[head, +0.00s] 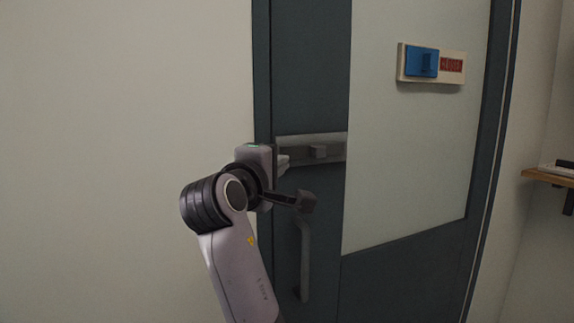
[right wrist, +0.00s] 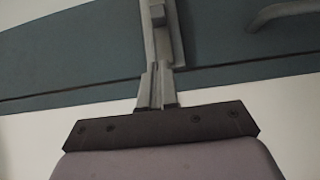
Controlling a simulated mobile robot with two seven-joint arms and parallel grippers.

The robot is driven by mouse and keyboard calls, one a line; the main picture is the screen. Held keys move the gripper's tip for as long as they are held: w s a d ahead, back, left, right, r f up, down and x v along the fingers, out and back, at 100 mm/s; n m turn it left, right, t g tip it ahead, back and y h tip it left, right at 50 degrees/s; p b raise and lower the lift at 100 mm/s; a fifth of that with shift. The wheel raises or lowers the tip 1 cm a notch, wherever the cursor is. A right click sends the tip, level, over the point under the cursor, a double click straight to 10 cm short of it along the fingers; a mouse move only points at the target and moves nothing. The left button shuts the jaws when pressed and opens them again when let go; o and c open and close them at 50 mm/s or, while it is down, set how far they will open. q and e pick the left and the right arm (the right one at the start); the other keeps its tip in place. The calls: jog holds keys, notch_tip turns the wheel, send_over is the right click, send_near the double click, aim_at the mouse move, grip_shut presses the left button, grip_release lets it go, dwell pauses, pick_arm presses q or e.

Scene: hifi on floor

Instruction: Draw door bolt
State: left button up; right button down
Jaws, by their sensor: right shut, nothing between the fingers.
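The door (head: 380,285) is dark blue-grey with a pale panel. The door bolt (head: 338,150) is a grey horizontal metal piece near the door's left edge, with a small block-shaped knob (head: 319,152) on it. My right gripper (head: 284,161) is at the left end of the bolt, left of the knob. In the right wrist view the shut fingers (right wrist: 157,72) point at the end of the bolt (right wrist: 177,35), and the knob (right wrist: 157,13) lies beyond the tips. I cannot tell whether the fingers touch the bolt. My left gripper is not in view.
A grey door handle (head: 305,262) hangs below the bolt, close to my right wrist; it also shows in the right wrist view (right wrist: 285,11). A wooden shelf (head: 548,178) is at the far right.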

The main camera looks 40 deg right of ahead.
jog(key=shift+v, duration=1.45)
jog(key=w+a+f+n+t+y, duration=0.1)
jog(key=w+f+n+t+y, duration=0.15)
jog(key=f, duration=0.55)
jog(key=w+a+f+n+t+y, duration=0.1)
jog(key=w+f+y, duration=0.15)
jog(key=f, duration=0.55)
jog(key=s+a+f+y, duration=0.1)
jog(key=a+f+y, duration=0.15)
jog(key=f, duration=0.65)
jog(key=s+a+f+y, duration=0.2)
jog(key=f+y, duration=0.1)
jog(key=f, duration=0.6)
jog(key=s+a+f+m+g+y, duration=0.1)
jog(key=s+a+f+m+y, duration=0.1)
jog(key=s+f, duration=0.8)
jog(key=s+a+f+m+g+y, duration=0.1)
jog(key=s+f+m+y, duration=0.4)
jog(key=s+f, duration=0.5)
jog(key=shift+s+a+m, duration=0.35)
jog(key=shift+s+a, duration=0.5)
jog(key=shift+s, duration=0.4)
jog(key=shift+g, duration=0.35)
